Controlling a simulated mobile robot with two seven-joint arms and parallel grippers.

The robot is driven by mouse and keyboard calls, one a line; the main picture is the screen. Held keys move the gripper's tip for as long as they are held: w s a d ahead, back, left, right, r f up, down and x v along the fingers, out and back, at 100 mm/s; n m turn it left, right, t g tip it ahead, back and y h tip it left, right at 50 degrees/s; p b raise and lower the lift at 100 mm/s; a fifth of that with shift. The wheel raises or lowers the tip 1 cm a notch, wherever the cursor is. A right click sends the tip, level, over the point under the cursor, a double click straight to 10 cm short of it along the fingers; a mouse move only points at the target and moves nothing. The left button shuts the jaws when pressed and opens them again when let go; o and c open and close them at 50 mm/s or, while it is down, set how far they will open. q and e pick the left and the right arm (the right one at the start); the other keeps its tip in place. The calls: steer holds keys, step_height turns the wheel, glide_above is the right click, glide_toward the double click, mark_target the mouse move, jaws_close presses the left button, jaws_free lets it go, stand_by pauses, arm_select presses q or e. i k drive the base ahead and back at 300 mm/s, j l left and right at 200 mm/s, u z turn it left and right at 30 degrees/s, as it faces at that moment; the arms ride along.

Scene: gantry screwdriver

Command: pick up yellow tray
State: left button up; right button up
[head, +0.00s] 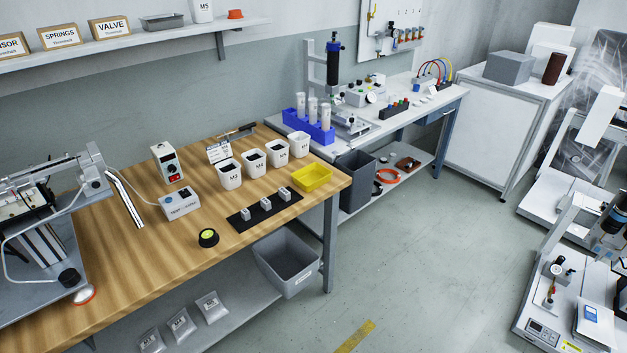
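The yellow tray (312,178) is a small, shallow, open-topped bin. It sits upright on the wooden workbench (130,260), near the bench's right end. It looks empty. Neither of my grippers shows in the head view, so I cannot tell where they are relative to the tray.
Several white labelled cups (229,174) stand left of and behind the tray. A black mat (264,208) with small grey blocks lies in front-left. A black-and-yellow round item (208,238) is nearer.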

mark_target(308, 178)
steer(key=i+l+u, duration=0.1)
steer(key=u, duration=0.5)
steer(key=i+l+u, duration=0.5)
steer(key=l, duration=0.25)
steer(key=i+l+u, duration=0.1)
steer(key=l, duration=0.3)
steer(key=i+l+u, duration=0.1)
steer(key=l, duration=0.3)
steer(key=i, duration=0.05)
